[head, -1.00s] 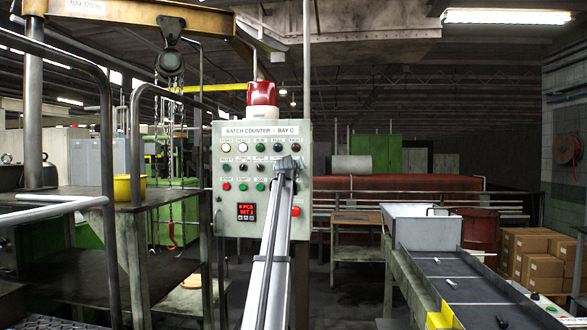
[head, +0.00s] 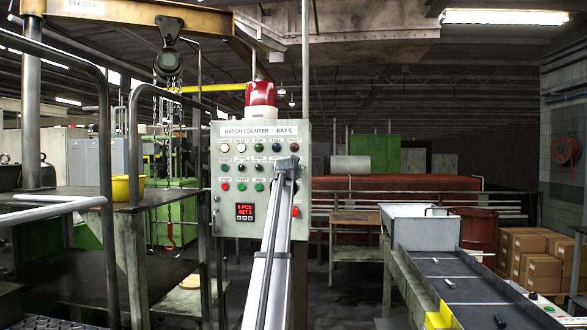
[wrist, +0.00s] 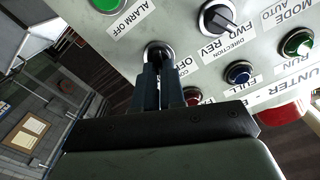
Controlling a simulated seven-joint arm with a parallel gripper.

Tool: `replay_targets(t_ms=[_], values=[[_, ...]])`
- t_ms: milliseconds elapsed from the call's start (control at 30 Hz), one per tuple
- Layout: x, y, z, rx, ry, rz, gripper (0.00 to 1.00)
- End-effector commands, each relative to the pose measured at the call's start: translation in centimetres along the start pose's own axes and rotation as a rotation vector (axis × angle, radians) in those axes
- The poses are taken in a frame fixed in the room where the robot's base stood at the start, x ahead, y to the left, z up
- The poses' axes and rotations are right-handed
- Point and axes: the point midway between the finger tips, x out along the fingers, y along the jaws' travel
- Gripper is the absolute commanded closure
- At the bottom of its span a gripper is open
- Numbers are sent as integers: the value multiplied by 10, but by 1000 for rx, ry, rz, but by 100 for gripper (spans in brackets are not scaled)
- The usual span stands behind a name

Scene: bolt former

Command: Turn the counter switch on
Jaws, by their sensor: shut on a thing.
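The grey-white batch counter panel (head: 222,214) stands at the middle in the head view. My gripper (head: 288,163) is up against its right part and hides the counter switch there. In the wrist view my gripper (wrist: 170,88) has both dark fingers close together at a round switch with a dark knob and metal ring (wrist: 157,50), shut on it. Beside it is a label (wrist: 187,72), partly covered by the fingers, with "CO" and "OFF" readable. The knob's pointer direction is hidden by the fingers.
Next to it are the direction switch (wrist: 220,18), a blue button (wrist: 238,72) and a green lamp (wrist: 297,43). A red beacon (head: 262,94) tops the panel. A railing (head: 135,150) stands left; a conveyor (head: 450,268) runs at right.

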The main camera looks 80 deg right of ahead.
Motion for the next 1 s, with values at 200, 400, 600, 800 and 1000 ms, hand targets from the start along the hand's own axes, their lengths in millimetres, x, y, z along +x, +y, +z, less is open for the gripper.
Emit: replay_targets(t_ms=[200, 400, 600, 800, 1000], values=[[0, 0, 0, 71, 0, 0, 100], [0, 1, 0, 95, 0, 0, 100], [0, 1, 0, 98, 0, 0, 100], [0, 1, 0, 97, 0, -1, 87], [0, 1, 0, 96, 0, 0, 68]])
